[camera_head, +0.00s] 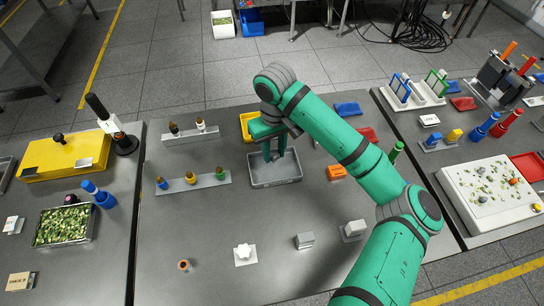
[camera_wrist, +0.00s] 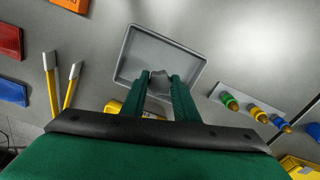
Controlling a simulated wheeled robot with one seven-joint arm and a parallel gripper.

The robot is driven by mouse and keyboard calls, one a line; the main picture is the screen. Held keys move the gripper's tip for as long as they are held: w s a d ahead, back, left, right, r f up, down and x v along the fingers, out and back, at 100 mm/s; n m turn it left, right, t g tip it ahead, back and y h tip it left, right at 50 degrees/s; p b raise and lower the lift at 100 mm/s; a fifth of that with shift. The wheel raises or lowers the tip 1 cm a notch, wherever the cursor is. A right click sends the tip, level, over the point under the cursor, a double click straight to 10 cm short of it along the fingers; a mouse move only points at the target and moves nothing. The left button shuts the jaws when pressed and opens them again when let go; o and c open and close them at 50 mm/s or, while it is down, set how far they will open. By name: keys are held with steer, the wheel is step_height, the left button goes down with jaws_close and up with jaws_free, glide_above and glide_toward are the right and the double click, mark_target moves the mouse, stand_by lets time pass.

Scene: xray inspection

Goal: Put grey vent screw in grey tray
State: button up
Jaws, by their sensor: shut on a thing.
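The grey tray (camera_head: 292,171) lies on the middle table and looks empty in both views. It shows below my gripper in the wrist view (camera_wrist: 128,55). My gripper (camera_head: 274,155) is over the tray, pointing down. In the wrist view my gripper (camera_wrist: 159,79) is shut on a small grey piece (camera_wrist: 158,80), most likely the grey vent screw. Its shape is largely hidden between the green fingers. In the head view the fingers hide it. I cannot tell how high it is above the tray floor.
A yellow tray (camera_head: 245,127) is behind the grey tray. A rack with blue, yellow and green pieces (camera_head: 193,184) stands to the left, and another rack (camera_head: 190,136) behind it. An orange block (camera_head: 336,172) is at right. Small blocks stand nearer the table's front.

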mark_target(275, 154)
steer(key=shift+a+f, duration=0.2)
steer(key=shift+f, duration=1)
steer(key=shift+d+f, duration=0.1)
steer(key=shift+f, duration=0.25)
steer(key=shift+s+d, duration=0.1)
steer(key=shift+d, duration=0.4)
steer(key=shift+a+f, duration=0.3)
steer(key=o, duration=1.2)
steer(key=shift+c, duration=0.2)
